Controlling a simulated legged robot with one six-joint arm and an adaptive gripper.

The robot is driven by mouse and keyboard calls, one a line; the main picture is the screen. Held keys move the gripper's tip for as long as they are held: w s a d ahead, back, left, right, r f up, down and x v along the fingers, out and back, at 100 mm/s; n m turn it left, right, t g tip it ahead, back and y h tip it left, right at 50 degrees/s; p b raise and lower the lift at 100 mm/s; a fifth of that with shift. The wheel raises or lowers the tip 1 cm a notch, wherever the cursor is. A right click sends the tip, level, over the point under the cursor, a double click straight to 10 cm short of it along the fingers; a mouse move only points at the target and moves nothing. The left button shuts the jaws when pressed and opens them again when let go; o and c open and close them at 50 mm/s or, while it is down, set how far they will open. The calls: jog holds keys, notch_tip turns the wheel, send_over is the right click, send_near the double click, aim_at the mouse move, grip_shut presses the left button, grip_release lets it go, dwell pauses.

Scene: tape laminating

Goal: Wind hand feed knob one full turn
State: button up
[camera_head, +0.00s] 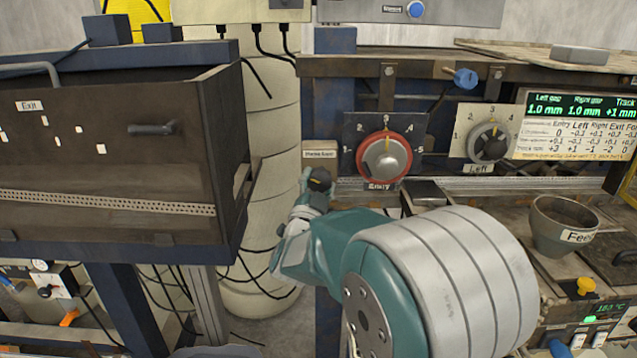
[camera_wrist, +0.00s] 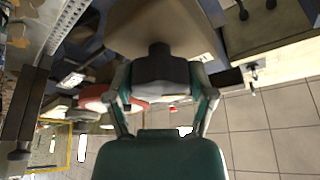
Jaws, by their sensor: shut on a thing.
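The hand feed knob (camera_head: 319,180) is a small dark knob below a beige box with a small label (camera_head: 320,153), left of the Entry dial. My teal gripper (camera_head: 308,196) reaches up to it from the front and is shut on it. In the wrist view the dark knob (camera_wrist: 166,68) sits between the two fingers of my gripper (camera_wrist: 165,92), one on each side, against a beige block (camera_wrist: 165,25). Much of the knob is hidden by the fingers in the head view, and no mark of its angle shows.
The red-ringed Entry dial (camera_head: 384,156) is just right of my gripper, with the grey Left dial (camera_head: 488,142) further right. A cup (camera_head: 562,225) marked "Fee..." stands on the bench. A brown Exit cabinet (camera_head: 110,150) stands left. A display (camera_head: 575,125) is at right.

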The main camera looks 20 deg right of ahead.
jog(key=m+g, duration=0.1)
jog(key=m, duration=0.3)
jog(key=m+g+h, duration=0.1)
jog(key=m+g, duration=0.1)
jog(key=m, duration=0.1)
jog(key=shift+a+r+m, duration=0.1)
jog(key=shift+r+m, duration=0.05)
jog(key=shift+m, duration=0.25)
jog(key=m+g, duration=0.1)
jog(key=m, duration=0.1)
jog(key=m+y, duration=0.1)
jog(key=m, duration=0.1)
jog(key=shift+m+g, duration=0.3)
jog(key=shift+g, duration=0.1)
jog(key=shift+m, duration=0.5)
jog(key=shift+f, duration=0.2)
jog(key=o, duration=1.1)
jog(key=shift+r, duration=0.15)
